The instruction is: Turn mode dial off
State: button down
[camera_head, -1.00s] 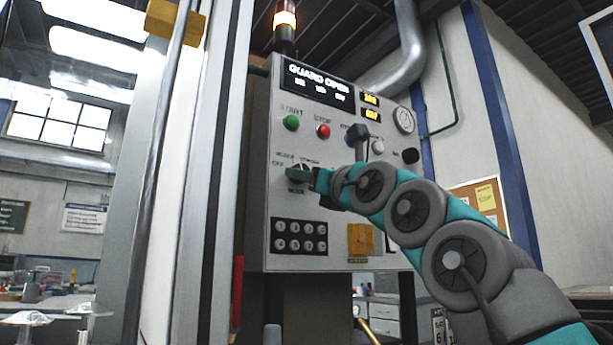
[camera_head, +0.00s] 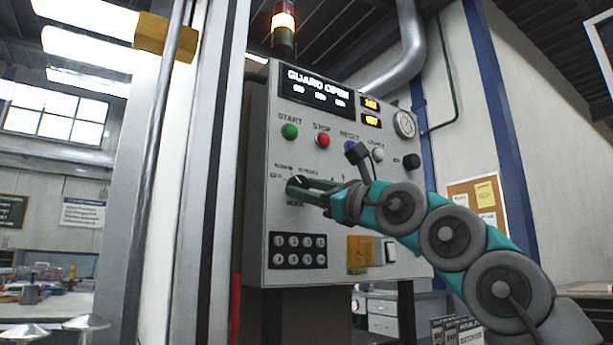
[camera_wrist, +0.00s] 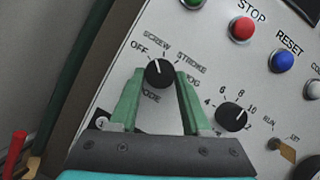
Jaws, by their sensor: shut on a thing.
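The mode dial (camera_wrist: 159,73) is a round black knob with a white pointer line, on the light grey control panel (camera_head: 345,210). Its labels read OFF, SCREW, STROKE and JOG, with MODE below. In the wrist view the pointer is up and slightly left, on the OFF–SCREW side; which of the two it marks is hard to tell. My gripper (camera_wrist: 160,78) has green fingers on both sides of the dial, shut on it. In the head view my gripper (camera_head: 298,187) reaches the panel from the right and partly covers the dial (camera_head: 299,180).
Above the dial are the green START (camera_head: 290,131), red STOP (camera_head: 323,141) and blue RESET (camera_wrist: 283,61) buttons. A second black knob (camera_wrist: 234,117) sits just right of my fingers. A black keypad (camera_head: 298,250) lies below. A metal post stands left of the panel.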

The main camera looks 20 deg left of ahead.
jog(key=n+p, duration=0.1)
jog(key=n+g+p, duration=0.1)
jog(key=n, duration=0.1)
jog(key=shift+w+d+r+n+g+p, duration=0.1)
jog(key=shift+r+n+g+p, duration=0.2)
jog(key=shift+p, duration=0.05)
jog(key=shift+f+n+g+p, duration=0.1)
jog(key=shift+n+g+p, duration=0.35)
jog(key=shift+n, duration=0.25)
jog(key=shift+f, duration=0.1)
jog(key=shift+c, duration=1.8)
grip_release()
jog(key=b+v, duration=0.3)
jog(key=v, duration=0.4)
jog(key=shift+d+f, duration=0.2)
jog(key=shift+d, duration=0.15)
